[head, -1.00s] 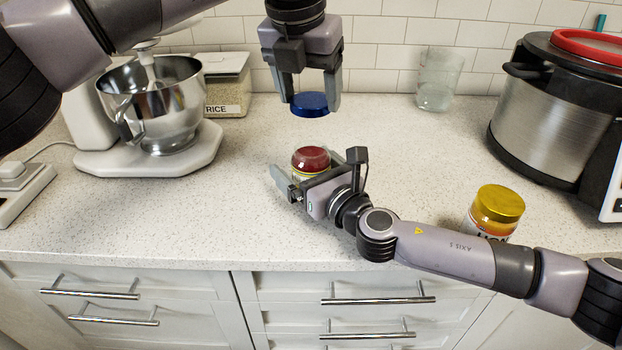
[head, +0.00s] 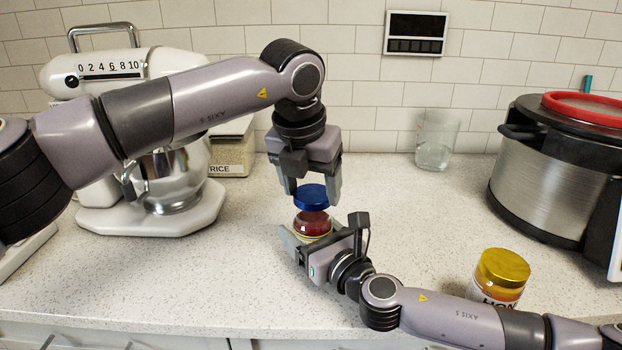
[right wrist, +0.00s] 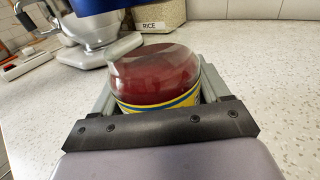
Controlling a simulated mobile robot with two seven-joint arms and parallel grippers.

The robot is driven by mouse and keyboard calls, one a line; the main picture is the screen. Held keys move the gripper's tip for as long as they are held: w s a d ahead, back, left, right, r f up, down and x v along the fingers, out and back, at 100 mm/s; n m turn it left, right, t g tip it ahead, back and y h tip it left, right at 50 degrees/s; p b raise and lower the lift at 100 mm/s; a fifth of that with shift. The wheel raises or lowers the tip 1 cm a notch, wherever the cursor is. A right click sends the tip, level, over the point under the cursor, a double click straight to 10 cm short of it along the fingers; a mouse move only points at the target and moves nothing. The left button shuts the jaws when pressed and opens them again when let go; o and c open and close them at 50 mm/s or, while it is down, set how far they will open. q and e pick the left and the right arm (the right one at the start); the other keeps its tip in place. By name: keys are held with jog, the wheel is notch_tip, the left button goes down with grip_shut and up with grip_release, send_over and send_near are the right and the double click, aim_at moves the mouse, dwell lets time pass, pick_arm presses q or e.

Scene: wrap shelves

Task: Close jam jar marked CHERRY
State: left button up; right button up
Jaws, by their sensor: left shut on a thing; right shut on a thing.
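A glass jar with red contents (head: 313,226) stands upright on the counter; it also shows in the right wrist view (right wrist: 155,75), with a yellow and blue label band whose text is hidden. My right gripper (head: 309,240) is shut around the jar's body. A blue lid (head: 311,197) is held in my left gripper (head: 311,190), directly above the jar. In the head view the lid looks just over the jar's top. In the right wrist view the lid's blue edge (right wrist: 95,5) shows at the top, apart from the jar's top.
A jar with a gold lid (head: 502,268), label starting "HON", stands at the right front. A steel cooker (head: 550,170) is at the right, a glass beaker (head: 436,140) at the back. A mixer (head: 150,215) and a RICE container (head: 230,160) are at the left.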

aim_at(307, 192)
pick_arm(q)
jog(key=shift+f, duration=0.1)
dwell(0.3)
jog(key=shift+f, duration=0.8)
jog(key=shift+f, duration=0.6)
pick_arm(e)
grip_shut()
pick_arm(q)
jog(key=m, duration=0.3)
jog(key=shift+w+a+m+g+h, duration=0.1)
jog(key=shift+m+g+h, duration=0.2)
jog(key=shift+g+h, duration=0.1)
jog(key=m+g+h, duration=0.1)
jog(key=m, duration=0.4)
jog(key=shift+w, duration=0.15)
jog(key=m+g, duration=0.1)
jog(key=m, duration=0.2)
jog(key=shift+w+a, duration=0.1)
jog(key=m+g, duration=0.1)
jog(key=m, duration=0.3)
jog(key=shift+w+m, duration=0.1)
jog(key=shift+m, duration=0.2)
